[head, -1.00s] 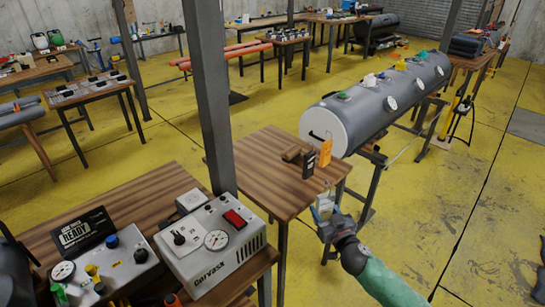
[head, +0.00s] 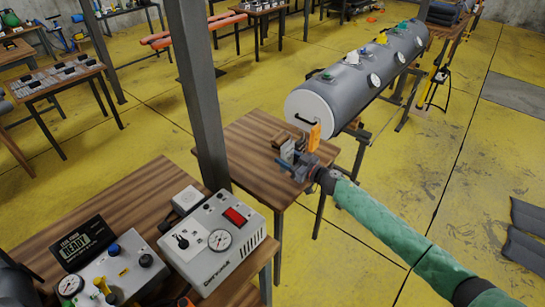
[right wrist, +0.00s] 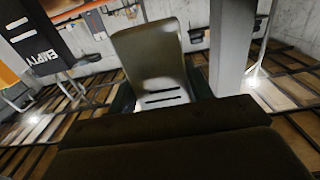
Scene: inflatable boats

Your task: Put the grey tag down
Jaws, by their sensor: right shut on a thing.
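The grey tag (head: 287,151) is pale and held upright in my right gripper (head: 297,163), over the small wooden table (head: 250,170). In the right wrist view the grey tag (right wrist: 150,58) stands between the fingers, with two dark lines on its face. I cannot tell whether its lower edge touches the table. An orange tag (head: 314,138) stands just beyond the gripper. A black tag marked EMPTY (right wrist: 38,42) is at the left of the wrist view, close to the grey tag. My left gripper is not in view.
A brown wooden block (head: 281,138) lies beside the tags. A grey inflatable tube (head: 350,90) lies on a stand behind the table. A dark post (head: 200,90) rises at the table's left. A grey gauge box (head: 212,245) sits on the nearer table. The table's front part is clear.

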